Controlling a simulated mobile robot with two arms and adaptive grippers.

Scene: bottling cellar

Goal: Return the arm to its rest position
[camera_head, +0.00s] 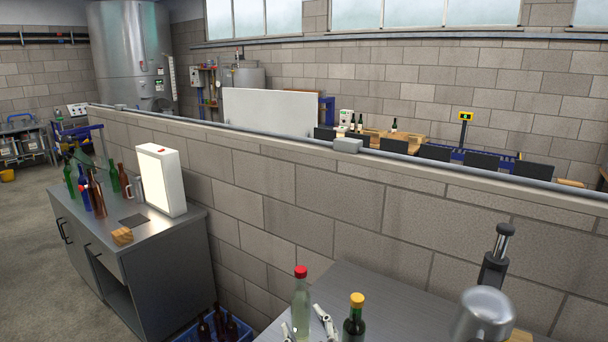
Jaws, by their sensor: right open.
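My right gripper (307,328) shows at the bottom edge of the head view, with only its pale finger parts in the picture. It is open, and its fingers show on either side of the lower part of a clear bottle with a red cap (301,302). I cannot tell whether they touch the bottle or are only near it. A dark green bottle with a yellow cap (354,322) stands just to the right. Most of my right arm is hidden or out of the picture. My left gripper is not in view.
The grey bench (405,310) holds a black post with a metal top (496,262) at right. A block wall (330,205) runs behind it. At left, a metal cabinet (165,238) carries several bottles, a light panel (160,180) and a wooden block (122,236). A blue crate (243,333) stands below.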

